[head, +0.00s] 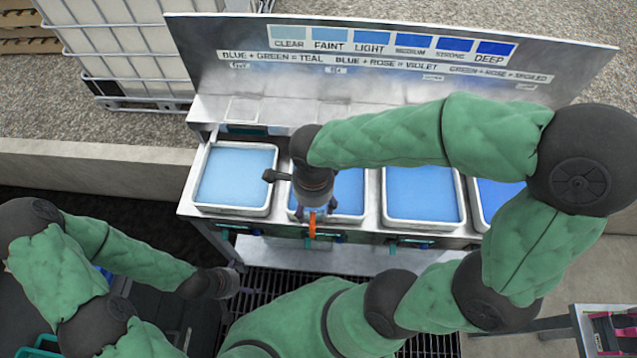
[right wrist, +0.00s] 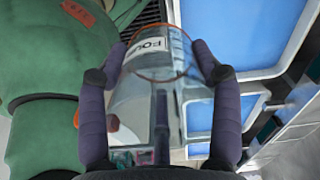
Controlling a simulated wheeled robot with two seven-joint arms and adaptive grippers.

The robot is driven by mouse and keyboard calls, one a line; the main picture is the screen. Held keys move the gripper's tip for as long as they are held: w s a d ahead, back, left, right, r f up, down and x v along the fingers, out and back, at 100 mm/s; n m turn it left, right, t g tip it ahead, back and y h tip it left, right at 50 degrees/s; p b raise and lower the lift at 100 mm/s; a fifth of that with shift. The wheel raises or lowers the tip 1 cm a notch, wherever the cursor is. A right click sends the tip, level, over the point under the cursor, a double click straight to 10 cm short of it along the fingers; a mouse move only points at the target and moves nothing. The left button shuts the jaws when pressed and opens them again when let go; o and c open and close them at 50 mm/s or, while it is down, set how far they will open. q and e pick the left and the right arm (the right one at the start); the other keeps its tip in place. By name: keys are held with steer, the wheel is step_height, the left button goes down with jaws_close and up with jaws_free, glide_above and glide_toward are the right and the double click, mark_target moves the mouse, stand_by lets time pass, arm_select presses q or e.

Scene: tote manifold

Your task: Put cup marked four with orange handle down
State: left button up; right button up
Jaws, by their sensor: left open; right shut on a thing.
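The cup marked four (right wrist: 150,90) is clear, with an orange rim and a white label reading "FOU…" in the right wrist view. My right gripper (right wrist: 160,72) is shut on it, one finger on each side. In the head view the right gripper (head: 313,205) is over the front edge of the second tote from the left, and the orange handle (head: 312,228) shows below it. Most of the cup is hidden there by the wrist. My left gripper (head: 234,278) is low at the left, in front of the bench, open and empty.
Several white-rimmed totes of blue liquid stand in a row on a metal bench (head: 190,200), including a pale one (head: 273,150) and a deeper one (head: 463,205). A colour-chart panel (head: 240,75) rises behind. Dark grating (head: 290,283) lies in front. A small stand (head: 585,335) is at lower right.

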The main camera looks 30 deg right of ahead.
steer(key=shift+w+r+n+p, duration=0.15)
steer(key=shift+r+n+p, duration=0.25)
steer(key=shift+r, duration=0.1)
steer(key=w+d+r+n+p, duration=0.6)
steer(key=w+n+p, duration=0.15)
steer(key=n, duration=0.55)
steer(key=w+d+r+n+p, duration=0.55)
steer(key=n+p, duration=0.35)
steer(key=n, duration=0.3)
steer(key=shift+n, duration=0.3)
steer(key=w+d+f, duration=0.2)
steer(key=w+f, duration=0.1)
steer(key=w, duration=0.1)
steer(key=w+d+f+p, duration=0.1)
steer(key=w+d+f, duration=0.2)
steer(key=w, duration=0.1)
steer(key=w+d+f+p, duration=0.1)
steer(key=w+d+f, duration=0.1)
steer(key=w+f, duration=0.1)
steer(key=shift+w+d+f, duration=0.1)
steer(key=shift+w+d, duration=0.05)
steer(key=shift+w, duration=0.45)
steer(key=shift+w+d+f, duration=0.2)
steer(key=shift+w+f, duration=0.05)
steer(key=shift+f, duration=0.2)
step_height(320, 180, down, 3)
steer(key=shift+w+f, duration=0.1)
steer(key=shift+w, duration=0.05)
